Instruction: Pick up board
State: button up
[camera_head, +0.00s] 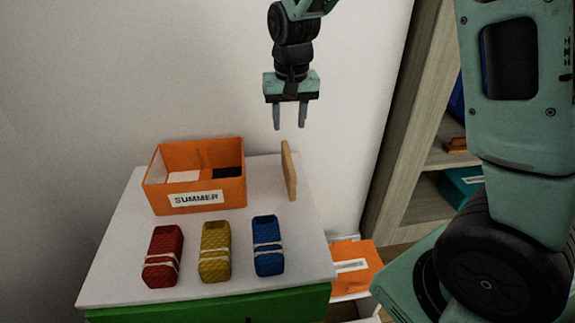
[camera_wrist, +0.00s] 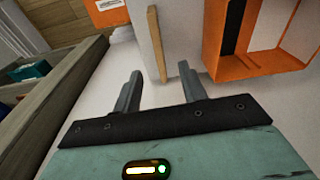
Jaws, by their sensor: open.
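The board (camera_head: 288,172) is a thin, light-wood panel standing upright on its edge near the right side of the white tabletop (camera_head: 120,270). My gripper's two fingers also show in the wrist view (camera_wrist: 160,72), pointing toward the board.
An orange box (camera_head: 207,197) labelled SUMMER stands left of the board. Red (camera_head: 162,257), yellow (camera_head: 215,252) and blue (camera_head: 267,246) bundles lie along the front. A wooden shelf unit (camera_head: 405,125) stands at right, with an orange box (camera_head: 352,266) low beside the table.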

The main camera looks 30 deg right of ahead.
aim_at(288, 157)
jog(key=shift+m, duration=0.3)
jog(key=w+f, duration=0.1)
jog(key=f, duration=0.2)
jog(key=w+d+f+p, duration=0.1)
jog(key=f, duration=0.3)
jog(key=d+f, duration=0.1)
jog(key=f, duration=0.3)
jog(key=shift+w+d, duration=0.1)
jog(key=shift+w, duration=0.3)
jog(key=shift+w+f+p, duration=0.2)
jog(key=shift+f+p, duration=0.15)
jog(key=shift+f, duration=0.65)
jog(key=shift+w+f+p, duration=0.15)
jog(key=shift+f+p, duration=0.2)
jog(key=shift+f, duration=0.7)
jog(key=shift+w+f+p, duration=0.2)
jog(key=shift+f+p, duration=0.15)
jog(key=shift+f, duration=0.65)
jog(key=shift+c, duration=0.3)
grip_shut()
